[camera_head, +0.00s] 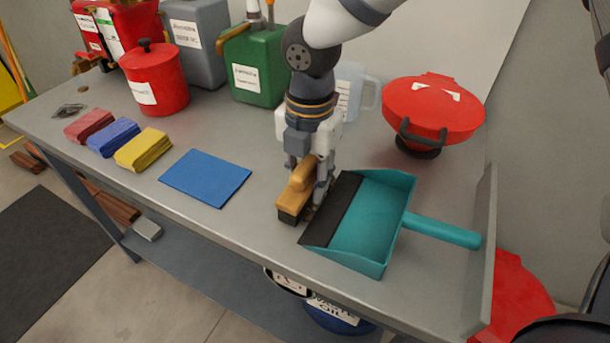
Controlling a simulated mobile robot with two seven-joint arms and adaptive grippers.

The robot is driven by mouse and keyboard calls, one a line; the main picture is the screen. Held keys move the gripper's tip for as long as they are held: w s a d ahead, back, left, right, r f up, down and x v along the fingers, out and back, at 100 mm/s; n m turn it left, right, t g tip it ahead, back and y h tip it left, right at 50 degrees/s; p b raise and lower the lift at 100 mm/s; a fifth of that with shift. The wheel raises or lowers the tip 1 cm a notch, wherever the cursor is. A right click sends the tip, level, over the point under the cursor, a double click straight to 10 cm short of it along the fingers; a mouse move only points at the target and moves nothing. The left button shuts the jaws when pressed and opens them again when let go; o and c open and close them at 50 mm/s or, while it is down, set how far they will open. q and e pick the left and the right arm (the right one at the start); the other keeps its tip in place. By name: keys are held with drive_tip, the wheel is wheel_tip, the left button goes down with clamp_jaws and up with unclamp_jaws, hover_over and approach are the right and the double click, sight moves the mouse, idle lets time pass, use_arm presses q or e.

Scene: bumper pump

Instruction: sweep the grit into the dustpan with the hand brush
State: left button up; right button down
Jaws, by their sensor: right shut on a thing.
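My right gripper (308,177) is shut on the hand brush (296,190), a tan wooden block with dark bristles. The bristles are down at the bench top, just left of the dustpan. The teal dustpan (368,228) lies on the bench with its dark front lip (331,210) toward the brush and its handle pointing right. Small dark specks that look like grit (310,213) show between the brush and the lip, partly hidden by the brush and fingers. I see no clear grit inside the pan. My left gripper is not in view.
On the grey bench (225,232), a blue mat (206,177) and folded cloths (143,149) lie left of the brush. A red lidded can (155,80), a green canister (254,70), a clear jug (352,92) and a red round container (432,105) stand behind. A raised edge (484,250) closes the right end.

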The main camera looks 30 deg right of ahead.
sight(340, 207)
drive_tip(key=shift+s+d, duration=0.6)
drive_tip(key=shift+s, duration=0.25)
drive_tip(key=shift+s+d, duration=0.6)
drive_tip(key=shift+s, duration=0.2)
drive_tip(key=shift+s+d, duration=0.6)
drive_tip(key=shift+s, duration=0.25)
drive_tip(key=shift+s+d+r, duration=0.2)
drive_tip(key=shift+s+d, duration=0.4)
drive_tip(key=shift+s, duration=0.1)
drive_tip(key=shift+s+d+r, duration=0.15)
drive_tip(key=shift+s+d, duration=0.45)
drive_tip(key=shift+s, duration=0.05)
drive_tip(key=shift+w+r, duration=0.15)
drive_tip(key=shift+r, duration=2.85)
